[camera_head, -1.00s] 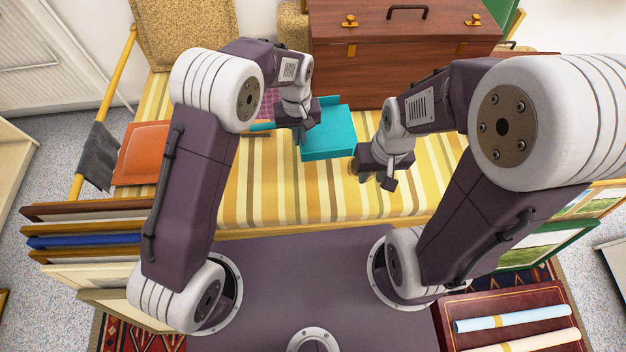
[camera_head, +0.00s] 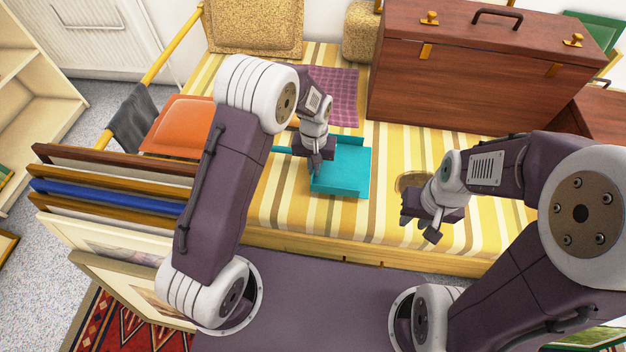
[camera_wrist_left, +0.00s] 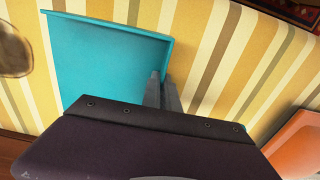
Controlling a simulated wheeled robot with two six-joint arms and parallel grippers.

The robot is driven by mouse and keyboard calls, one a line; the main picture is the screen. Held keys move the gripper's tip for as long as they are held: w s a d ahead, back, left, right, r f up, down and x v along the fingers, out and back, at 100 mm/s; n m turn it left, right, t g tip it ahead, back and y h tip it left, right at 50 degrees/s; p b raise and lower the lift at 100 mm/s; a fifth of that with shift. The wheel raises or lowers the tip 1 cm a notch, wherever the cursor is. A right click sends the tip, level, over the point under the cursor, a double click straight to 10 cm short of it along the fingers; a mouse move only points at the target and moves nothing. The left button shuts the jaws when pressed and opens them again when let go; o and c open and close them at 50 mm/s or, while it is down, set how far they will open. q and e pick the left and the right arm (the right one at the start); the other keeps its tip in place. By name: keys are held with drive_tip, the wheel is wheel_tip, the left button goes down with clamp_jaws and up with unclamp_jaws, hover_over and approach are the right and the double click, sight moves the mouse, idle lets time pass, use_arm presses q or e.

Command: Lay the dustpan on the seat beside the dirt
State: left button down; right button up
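The teal dustpan (camera_head: 342,180) is level over the striped seat (camera_head: 285,205), left of a brown patch (camera_head: 408,181) that looks like the dirt. I cannot tell whether its underside touches the seat. Its handle (camera_head: 284,149) points left, partly behind my left gripper (camera_head: 315,168). In the left wrist view, the narrow fingers (camera_wrist_left: 163,92) are close together at the dustpan's (camera_wrist_left: 95,60) side edge, apparently shut on it. A brown round shape (camera_wrist_left: 14,52), probably the dirt, shows there at the left edge. My right gripper (camera_head: 420,228) is empty, fingers apart, just in front of the dirt.
A large wooden chest (camera_head: 470,70) stands behind and right. An orange cushion (camera_head: 180,127) and a pink checked cloth (camera_head: 338,95) lie on the seat. Framed prints (camera_head: 110,185) lean at the left front. Striped seat is bare right of the dirt.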

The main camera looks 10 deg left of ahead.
use_arm(q)
drive_tip(key=shift+a+f, duration=0.3)
drive_tip(key=shift+a, duration=0.3)
wheel_tip(320, 180, down, 4)
drive_tip(key=b, duration=0.3)
drive_tip(key=shift+f, duration=0.2)
drive_tip(key=shift+r, duration=0.25)
drive_tip(key=shift+f, duration=0.2)
drive_tip(key=c, duration=1.6)
unclamp_jaws()
drive_tip(key=shift+c, duration=0.2)
